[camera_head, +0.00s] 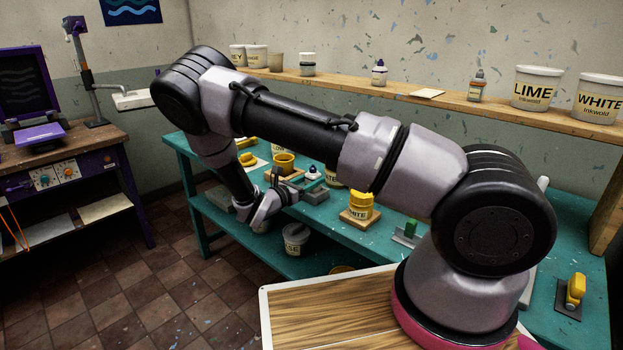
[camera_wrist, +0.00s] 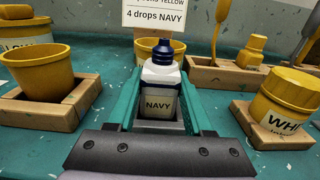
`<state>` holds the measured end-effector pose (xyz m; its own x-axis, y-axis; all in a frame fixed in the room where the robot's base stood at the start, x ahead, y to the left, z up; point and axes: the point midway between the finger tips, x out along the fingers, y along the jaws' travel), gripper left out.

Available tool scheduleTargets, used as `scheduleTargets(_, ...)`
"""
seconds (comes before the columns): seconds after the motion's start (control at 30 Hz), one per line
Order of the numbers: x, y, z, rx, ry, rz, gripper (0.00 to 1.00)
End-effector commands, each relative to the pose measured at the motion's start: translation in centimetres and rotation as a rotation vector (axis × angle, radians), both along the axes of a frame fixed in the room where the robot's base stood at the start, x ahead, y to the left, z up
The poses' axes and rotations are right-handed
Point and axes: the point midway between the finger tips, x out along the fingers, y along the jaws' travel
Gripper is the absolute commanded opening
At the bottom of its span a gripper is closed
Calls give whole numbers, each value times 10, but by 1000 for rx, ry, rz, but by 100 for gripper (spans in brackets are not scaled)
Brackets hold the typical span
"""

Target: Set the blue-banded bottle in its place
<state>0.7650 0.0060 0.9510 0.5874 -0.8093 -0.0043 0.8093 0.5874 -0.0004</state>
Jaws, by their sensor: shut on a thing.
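The blue-banded bottle (camera_wrist: 160,92) has a navy cap, a pale body and a label reading NAVY. In the wrist view it stands upright between the two teal fingers of my gripper (camera_wrist: 162,105), which is shut on it. In the head view the bottle (camera_head: 312,172) is small, at the end of my gripper (camera_head: 305,189), over the teal bench. A dark edge surrounds its base in the wrist view; I cannot tell whether the base touches anything.
A yellow cup (camera_wrist: 36,77) in a wooden block stands left of the bottle; a yellow jar (camera_wrist: 285,98) in another block stands right. A second yellow cup (camera_wrist: 155,48) and a card (camera_wrist: 167,14) are behind. A wall shelf (camera_head: 430,97) holds tubs and bottles.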

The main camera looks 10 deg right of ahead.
Motion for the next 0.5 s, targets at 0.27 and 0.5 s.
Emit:
scheduleTargets(0.27,0,0,-9,0,0,0,0)
scheduleTargets(0.5,0,0,-16,0,0,0,0)
